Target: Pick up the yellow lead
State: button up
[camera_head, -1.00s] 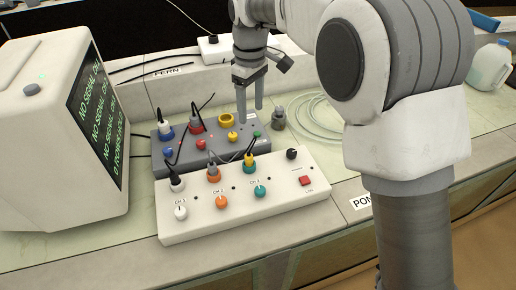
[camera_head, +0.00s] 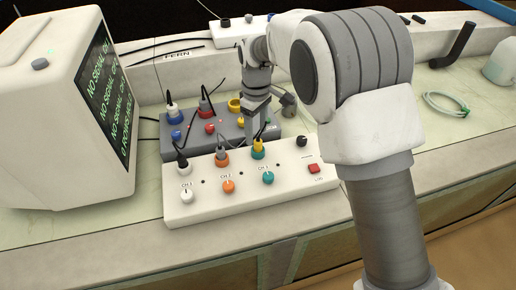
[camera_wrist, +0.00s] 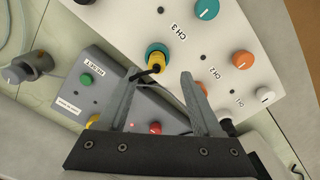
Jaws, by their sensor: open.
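The yellow lead's plug (camera_head: 258,146) stands in the teal-ringed CH 3 socket of the white box (camera_head: 205,208). In the wrist view the yellow plug (camera_wrist: 156,62) shows with a dark cable leading back from it. My gripper (camera_head: 256,134) is open just behind and above the plug. In the wrist view my gripper (camera_wrist: 160,76) has its two fingertips spread, with the plug between and slightly beyond them. I cannot tell whether a finger touches the plug or its cable.
A grey box (camera_head: 150,146) with blue, red and yellow sockets stands behind the white box. A monitor (camera_head: 60,120) stands at left. The bench right of the white box is partly covered by my arm.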

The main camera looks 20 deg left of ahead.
aim_at(258, 140)
jog(key=f, duration=0.5)
jog(key=shift+w+b, duration=0.25)
jog(key=shift+b, duration=0.1)
jog(key=shift+r, duration=0.1)
grip_shut()
